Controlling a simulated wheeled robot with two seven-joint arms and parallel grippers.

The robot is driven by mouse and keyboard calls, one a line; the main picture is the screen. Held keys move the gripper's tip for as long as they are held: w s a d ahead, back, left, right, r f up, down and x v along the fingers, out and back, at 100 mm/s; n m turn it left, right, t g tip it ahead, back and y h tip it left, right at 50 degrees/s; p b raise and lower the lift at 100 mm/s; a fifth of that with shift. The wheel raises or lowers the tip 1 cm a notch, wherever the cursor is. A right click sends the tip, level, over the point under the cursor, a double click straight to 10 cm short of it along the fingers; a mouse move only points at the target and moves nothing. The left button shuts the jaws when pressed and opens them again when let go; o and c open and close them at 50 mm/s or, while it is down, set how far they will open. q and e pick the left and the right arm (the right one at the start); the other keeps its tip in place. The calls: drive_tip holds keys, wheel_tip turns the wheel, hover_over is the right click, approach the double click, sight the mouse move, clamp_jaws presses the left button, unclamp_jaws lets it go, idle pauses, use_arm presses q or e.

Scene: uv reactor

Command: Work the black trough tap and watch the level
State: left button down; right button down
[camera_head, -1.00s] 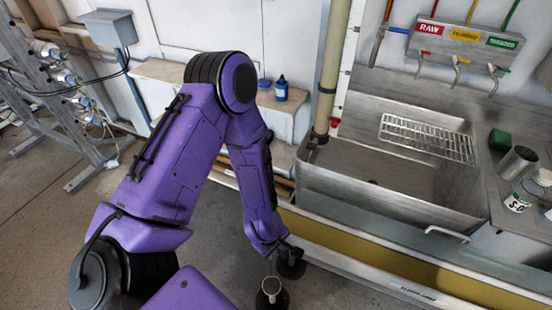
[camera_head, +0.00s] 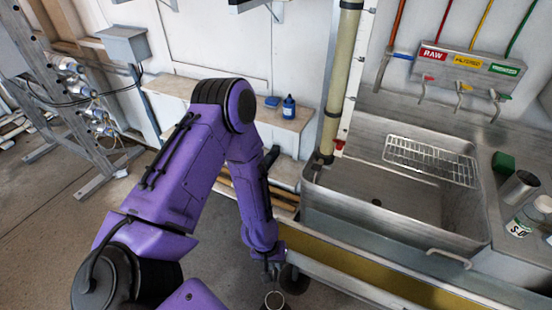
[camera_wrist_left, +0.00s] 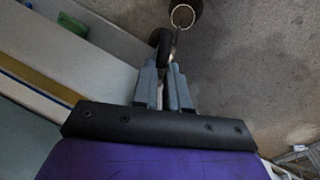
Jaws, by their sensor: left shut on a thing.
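The steel trough (camera_head: 390,210) stands at the right in the head view, with a dark drain spot in its floor. My left gripper (camera_head: 270,268) hangs low in front of its left end. In the left wrist view my left gripper (camera_wrist_left: 164,72) is shut on a black handle (camera_wrist_left: 164,46), which looks like the black tap's. A round metal ring or cup mouth (camera_wrist_left: 183,16) is just beyond it. It also shows in the head view (camera_head: 274,300). The tap's body is mostly hidden, and I cannot make out a water level. My right gripper is not in view.
Three small wall taps hang under the RAW label (camera_head: 432,53) and its yellow and green neighbours. A wire rack (camera_head: 430,160) lies across the trough. A pale upright pipe (camera_head: 340,80) stands at its left corner.

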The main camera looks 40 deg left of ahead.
use_arm(q)
drive_tip(key=shift+s+a+m, duration=0.1)
drive_tip(key=shift+a+m, duration=0.05)
drive_tip(key=shift+m, duration=0.65)
drive_tip(key=c, duration=1.4)
unclamp_jaws()
drive_tip(key=r, duration=0.3)
drive_tip(key=a+r, duration=0.1)
drive_tip(key=r, duration=0.3)
drive_tip(key=a+r+p, duration=0.1)
drive_tip(key=r, duration=0.2)
drive_tip(key=shift+s+r, duration=0.15)
drive_tip(key=shift+s, duration=0.25)
